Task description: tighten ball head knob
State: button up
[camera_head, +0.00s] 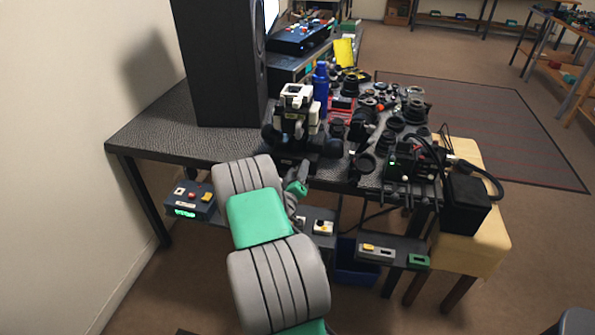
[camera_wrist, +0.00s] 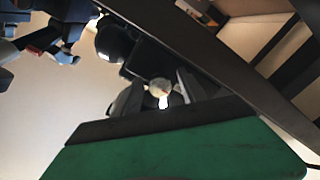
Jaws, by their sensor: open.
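A white and black device (camera_head: 297,105) stands upright near the front edge of the dark table, with dark rounded parts at its base. My gripper (camera_head: 301,172) is at the table's front edge, just below that base. In the wrist view my gripper (camera_wrist: 160,88) has its dark fingers apart. A small pale rounded piece, perhaps the ball head knob (camera_wrist: 159,87), shows between or just beyond the fingers. I cannot tell whether they touch it. In the head view I cannot make out the knob; my arm and gripper hide part of that area.
A tall black speaker (camera_head: 219,65) stands on the left of the table (camera_head: 165,130). A blue bottle (camera_head: 320,88) and several lenses (camera_head: 415,108) crowd the right. Small control boxes (camera_head: 190,199) sit below the front edge. The table's left front is clear.

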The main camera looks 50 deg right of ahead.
jog(key=shift+c, duration=0.4)
grip_shut()
jog(key=shift+f+m+b, duration=0.1)
jog(key=shift+m+b, duration=0.2)
jog(key=shift+b, duration=0.2)
jog(key=m+b, duration=0.1)
jog(key=b, duration=0.1)
jog(key=m+b, duration=0.1)
jog(key=b, duration=0.1)
jog(key=shift+f+m, duration=0.2)
jog(key=shift+m, duration=0.1)
jog(key=m+b, duration=0.6)
jog(key=b, duration=0.3)
jog(key=shift+s+f, duration=0.1)
jog(key=m+b, duration=0.6)
jog(key=b, duration=0.5)
jog(key=m+b, duration=0.2)
jog(key=shift+b, duration=0.35)
jog(key=shift+r+m+b, duration=0.3)
jog(key=shift+m+b, duration=0.1)
jog(key=shift+b, duration=0.2)
